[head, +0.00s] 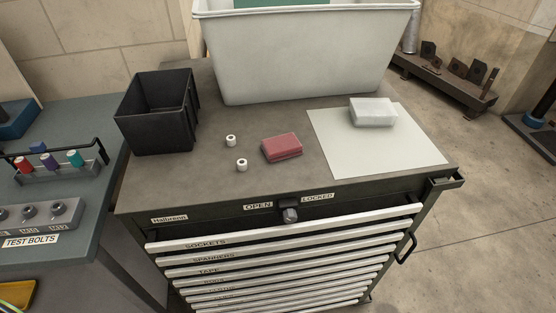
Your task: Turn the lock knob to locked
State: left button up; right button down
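The lock knob (290,215) is a small grey knob on the upper front face of the dark tool cabinet (215,205). A label reading OPEN (257,206) is to its upper left, and a label reading LOCKED (317,197) is to its upper right. A dark piece sits just above the knob between the labels. The knob is too small to tell which label it points to. The top drawer, SOCKETS (205,244), lies below the knob. Neither of my grippers is in view.
On the cabinet top are a black bin (155,115), two white rings (231,141), a red block (282,147), and a pale block (373,112) on a light sheet (330,150). A large grey tub (300,60) stands behind.

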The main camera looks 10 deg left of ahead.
aim_at(290, 215)
jog(key=l+u, duration=0.15)
jog(key=u, duration=0.3)
jog(key=i+l+u, duration=0.1)
jog(key=u, duration=0.35)
jog(key=l+u, duration=0.25)
jog(key=u, duration=0.2)
jog(key=l+u, duration=0.15)
jog(key=l, duration=0.25)
jog(key=k+l+u, duration=0.15)
jog(key=l, duration=0.25)
jog(key=k+l+u, duration=0.15)
jog(key=l, duration=0.25)
jog(key=l+u, duration=0.15)
jog(key=l, duration=0.25)
jog(key=k+l+u, duration=0.15)
jog(key=l, duration=0.2)
jog(key=k+l+u, duration=0.1)
jog(key=l, duration=0.25)
jog(key=k+l, duration=0.2)
jog(key=l, duration=0.15)
jog(key=k+l, duration=0.2)
jog(key=l, duration=0.15)
jog(key=k+l, duration=0.15)
jog(key=l, duration=0.2)
